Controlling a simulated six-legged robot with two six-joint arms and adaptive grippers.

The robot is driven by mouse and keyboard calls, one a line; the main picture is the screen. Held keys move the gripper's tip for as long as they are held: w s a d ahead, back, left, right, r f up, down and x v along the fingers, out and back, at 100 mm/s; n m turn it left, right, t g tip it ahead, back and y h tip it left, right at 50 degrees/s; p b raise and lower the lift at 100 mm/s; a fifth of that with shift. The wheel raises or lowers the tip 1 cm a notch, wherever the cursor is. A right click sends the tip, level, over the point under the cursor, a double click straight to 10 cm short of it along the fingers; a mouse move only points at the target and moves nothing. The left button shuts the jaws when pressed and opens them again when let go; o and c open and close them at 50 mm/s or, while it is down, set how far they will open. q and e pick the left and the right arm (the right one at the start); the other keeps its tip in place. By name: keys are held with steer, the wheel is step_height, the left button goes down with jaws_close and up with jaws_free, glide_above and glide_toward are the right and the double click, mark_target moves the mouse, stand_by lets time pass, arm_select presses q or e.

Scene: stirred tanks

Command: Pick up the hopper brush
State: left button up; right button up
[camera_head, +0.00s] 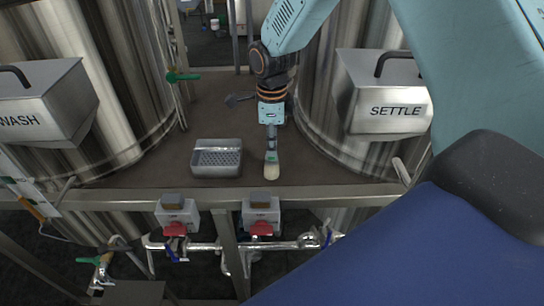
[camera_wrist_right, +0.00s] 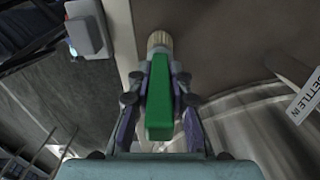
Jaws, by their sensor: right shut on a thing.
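The hopper brush (camera_head: 272,169) has pale bristles that point towards the front edge of the brown deck between the tanks. My right gripper (camera_head: 271,137) reaches down from above and is shut on the brush. In the right wrist view the brush's green handle (camera_wrist_right: 160,106) lies between the two fingers of the gripper (camera_wrist_right: 159,88), with the pale bristles beyond the fingertips. I cannot tell whether the brush touches the deck. My left gripper is not in view.
A grey perforated tray (camera_head: 217,172) stands left of the brush. Steel tanks rise on both sides, with a WASH hopper (camera_head: 45,103) left and a SETTLE hopper (camera_head: 383,95) right. Two boxes with red knobs (camera_head: 261,215) hang at the deck's front edge. A dark object (camera_head: 238,100) lies behind.

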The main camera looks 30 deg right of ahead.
jaws_close()
steer(key=shift+w, duration=0.2)
steer(key=shift+f, duration=0.1)
